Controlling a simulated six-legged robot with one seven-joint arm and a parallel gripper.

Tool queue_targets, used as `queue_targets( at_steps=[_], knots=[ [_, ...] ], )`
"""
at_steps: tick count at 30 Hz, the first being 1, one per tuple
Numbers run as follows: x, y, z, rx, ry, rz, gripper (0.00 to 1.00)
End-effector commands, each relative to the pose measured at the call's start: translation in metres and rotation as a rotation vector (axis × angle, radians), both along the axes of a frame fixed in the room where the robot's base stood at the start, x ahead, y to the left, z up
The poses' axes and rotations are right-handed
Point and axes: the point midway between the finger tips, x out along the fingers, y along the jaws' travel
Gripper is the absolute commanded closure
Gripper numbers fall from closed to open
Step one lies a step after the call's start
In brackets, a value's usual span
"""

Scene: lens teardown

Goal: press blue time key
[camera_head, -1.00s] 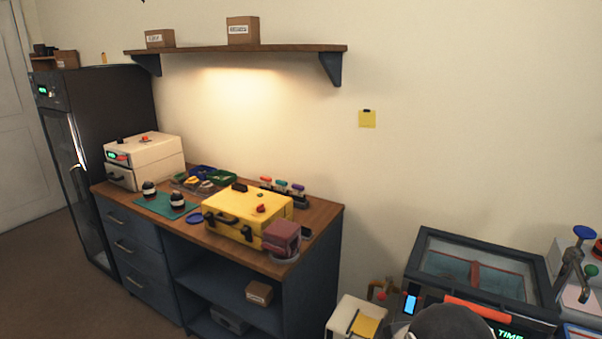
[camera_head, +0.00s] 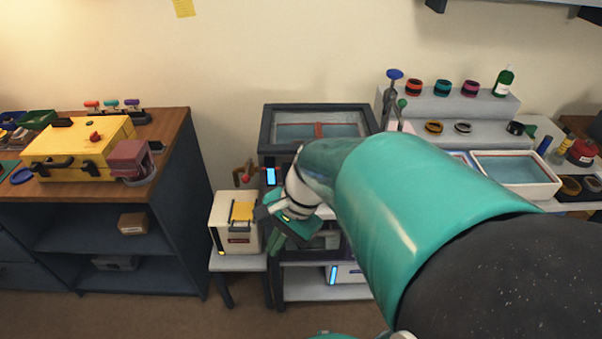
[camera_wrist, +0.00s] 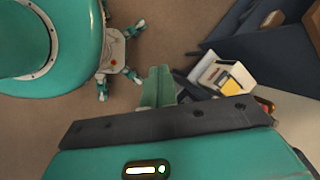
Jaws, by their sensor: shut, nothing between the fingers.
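A dark-framed machine with a glass lid (camera_head: 268,125) stands right of the workbench in the head view. A lit blue rectangle (camera_head: 270,176) shows at its front left; I cannot tell whether this is the blue time key. My arm hides most of the machine's front panel. My gripper (camera_head: 280,243) hangs low before the machine, right of a white box, apart from the blue rectangle. In the wrist view its green fingers (camera_wrist: 157,84) are shut and empty, pointing over the floor.
The white box (camera_head: 222,238) with a yellow pad stands on a small stand close to the gripper. A lower unit with a blue light (camera_head: 332,274) sits under the machine. The workbench (camera_head: 165,150) is at left. A water tray (camera_head: 548,190) is at right.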

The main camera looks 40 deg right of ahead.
Motion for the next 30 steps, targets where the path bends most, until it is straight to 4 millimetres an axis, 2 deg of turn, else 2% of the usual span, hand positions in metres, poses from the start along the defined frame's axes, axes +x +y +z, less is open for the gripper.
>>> queue_targets(
  at_steps=[3, 11, 17, 23, 30],
  knots=[
    [0.005, -0.014, -0.018, 0.154, 0.115, -0.235, 1.00],
    [0.017, -0.049, -0.048, 0.504, 0.343, -0.726, 1.00],
    [0.023, -0.086, -0.070, 0.809, 0.508, -1.080, 1.00],
    [0.024, -0.133, -0.092, 1.154, 0.665, -1.395, 1.00],
    [0.009, -0.198, -0.124, 1.634, 0.833, -1.695, 1.00]
  ],
)
